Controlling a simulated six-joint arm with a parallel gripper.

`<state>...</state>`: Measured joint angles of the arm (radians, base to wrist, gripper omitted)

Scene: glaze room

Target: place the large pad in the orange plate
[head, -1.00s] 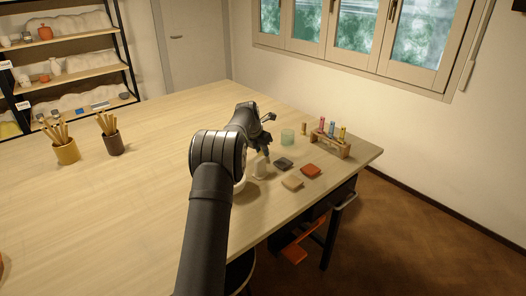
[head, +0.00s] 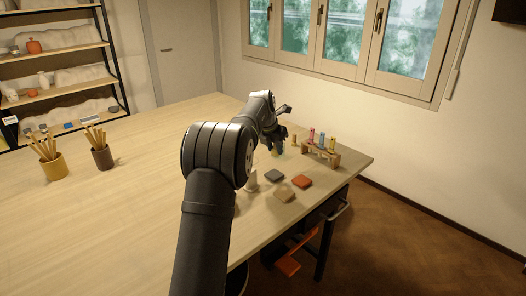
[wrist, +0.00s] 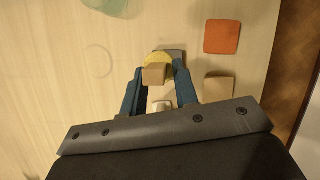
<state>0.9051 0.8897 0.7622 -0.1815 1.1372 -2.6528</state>
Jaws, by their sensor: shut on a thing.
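My gripper (wrist: 158,80) is shut on a pad with a square tan wooden top and a round yellow part (wrist: 156,55), which I take as the large pad. In the head view my gripper (head: 277,138) is above the table, with a bit of yellow (head: 280,150) just under it. The orange plate (head: 301,181) is a flat square, lying empty on the table toward its right edge. In the wrist view the orange plate (wrist: 222,36) is up and right of the pad, apart from it.
A dark square plate (head: 274,175) and a tan one (head: 284,195) lie by the orange plate. A white pointed object (head: 251,181) stands to their left. A wooden rack (head: 322,155) holds coloured vials. A green glass (wrist: 107,6) shows at the wrist view's top edge.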

